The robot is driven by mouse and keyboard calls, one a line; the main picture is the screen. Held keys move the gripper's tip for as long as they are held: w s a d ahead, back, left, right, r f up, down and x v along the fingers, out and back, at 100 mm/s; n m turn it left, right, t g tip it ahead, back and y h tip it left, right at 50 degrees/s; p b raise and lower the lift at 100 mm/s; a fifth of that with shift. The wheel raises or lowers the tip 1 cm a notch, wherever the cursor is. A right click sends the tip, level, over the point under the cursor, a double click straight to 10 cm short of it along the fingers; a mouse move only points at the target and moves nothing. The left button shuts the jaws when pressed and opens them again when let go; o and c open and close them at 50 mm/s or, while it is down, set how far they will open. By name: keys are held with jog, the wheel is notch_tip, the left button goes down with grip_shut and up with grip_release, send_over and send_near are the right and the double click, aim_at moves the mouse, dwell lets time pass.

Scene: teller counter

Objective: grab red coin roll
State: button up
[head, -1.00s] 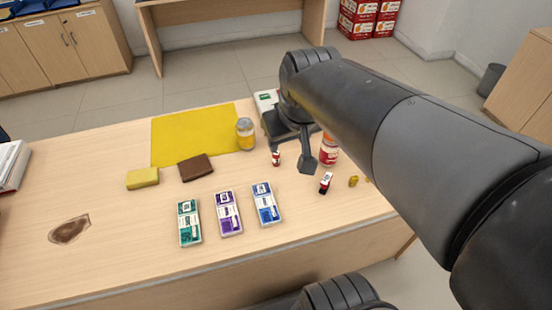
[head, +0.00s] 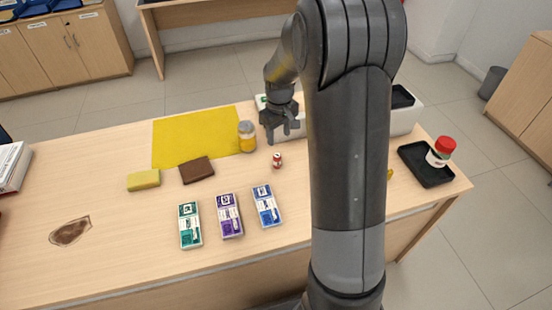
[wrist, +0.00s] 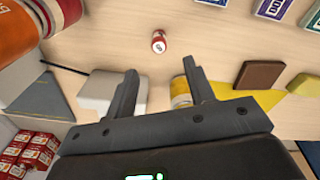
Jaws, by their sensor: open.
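The red coin roll (head: 277,160) is a small red and white cylinder on the counter, right of the brown pad. It also shows in the wrist view (wrist: 159,42), top centre, just beyond my fingertips and roughly between their lines. My gripper (head: 280,137) is open and empty, behind the roll in the head view and apart from it. Its two fingers (wrist: 160,68) are spread in the wrist view, with nothing between them.
A yellow-labelled jar (head: 247,136) stands close left of my gripper. Blue (head: 266,205), purple (head: 229,215) and green (head: 189,224) banded bundles lie in front. A red-lidded jar (head: 440,152) sits on a black tray (head: 430,177). My arm hides the counter's right-middle part.

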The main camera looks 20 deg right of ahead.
aim_at(277, 155)
jog(key=f, duration=0.1)
jog(key=w+f, duration=0.1)
jog(key=f, duration=0.1)
jog(key=shift+w+d+f, duration=0.25)
jog(key=shift+f, duration=0.1)
notch_tip(277, 155, down, 5)
jog(key=shift+f, duration=0.1)
jog(key=shift+w+a+f, duration=0.1)
jog(key=shift+a+f, duration=0.05)
jog(key=shift+f, duration=1.2)
jog(key=shift+a+f, duration=0.1)
jog(key=shift+f, duration=1.25)
jog(key=shift+c, duration=0.3)
grip_shut()
